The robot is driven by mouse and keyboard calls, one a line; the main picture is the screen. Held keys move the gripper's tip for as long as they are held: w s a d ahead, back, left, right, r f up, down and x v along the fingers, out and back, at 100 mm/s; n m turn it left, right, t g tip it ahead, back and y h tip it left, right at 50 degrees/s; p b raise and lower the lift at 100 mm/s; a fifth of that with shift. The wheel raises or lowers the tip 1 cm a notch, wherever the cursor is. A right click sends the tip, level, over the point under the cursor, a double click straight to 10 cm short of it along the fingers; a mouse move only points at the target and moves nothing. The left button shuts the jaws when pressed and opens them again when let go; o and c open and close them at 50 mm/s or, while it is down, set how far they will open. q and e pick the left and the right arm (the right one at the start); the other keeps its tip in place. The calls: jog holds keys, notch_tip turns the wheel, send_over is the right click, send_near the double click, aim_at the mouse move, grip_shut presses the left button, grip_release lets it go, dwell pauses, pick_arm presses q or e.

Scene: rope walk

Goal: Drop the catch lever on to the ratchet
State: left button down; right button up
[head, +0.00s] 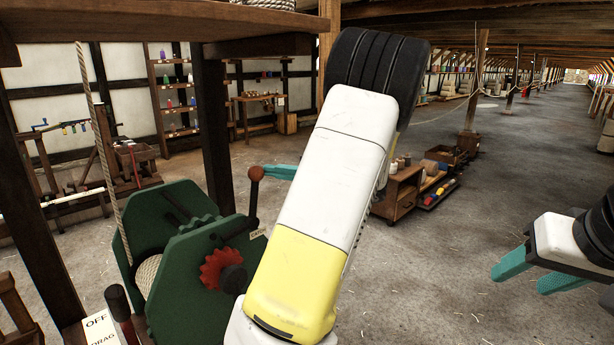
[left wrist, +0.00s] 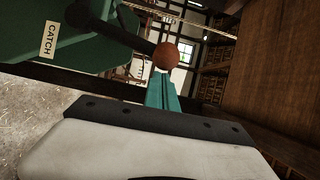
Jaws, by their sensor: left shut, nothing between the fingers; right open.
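The catch lever (head: 253,198) stands nearly upright on the green winch plate, its brown ball knob (head: 257,173) on top. A CATCH label (head: 258,233) is beside its foot. The red ratchet (head: 222,268) is on the same plate, lower left, partly behind a dark hub. I cannot tell whether the catch touches its teeth. My left gripper (head: 279,172) is shut and empty, with its teal fingertips right at the knob. In the left wrist view the tips (left wrist: 161,82) point at the knob (left wrist: 166,56); contact is unclear. My right gripper (head: 528,275) is open and empty, far right.
My white and yellow left arm hides the middle of the head view. A rope (head: 102,150) runs down to the winch drum. A wooden post (head: 213,130) stands behind.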

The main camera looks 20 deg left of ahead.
pick_arm(q)
jog(key=s+n, duration=0.1)
jog(key=s+a+r+n+h, duration=0.1)
jog(key=shift+s+a+r, duration=0.1)
jog(key=shift+s, duration=0.3)
jog(key=shift+s+a, duration=0.1)
dwell(0.4)
jog(key=w+d+r, duration=0.1)
jog(key=w+d, duration=0.3)
jog(key=d, duration=0.7)
jog(key=shift+w+r+t, duration=0.3)
jog(key=shift+w+t, duration=0.1)
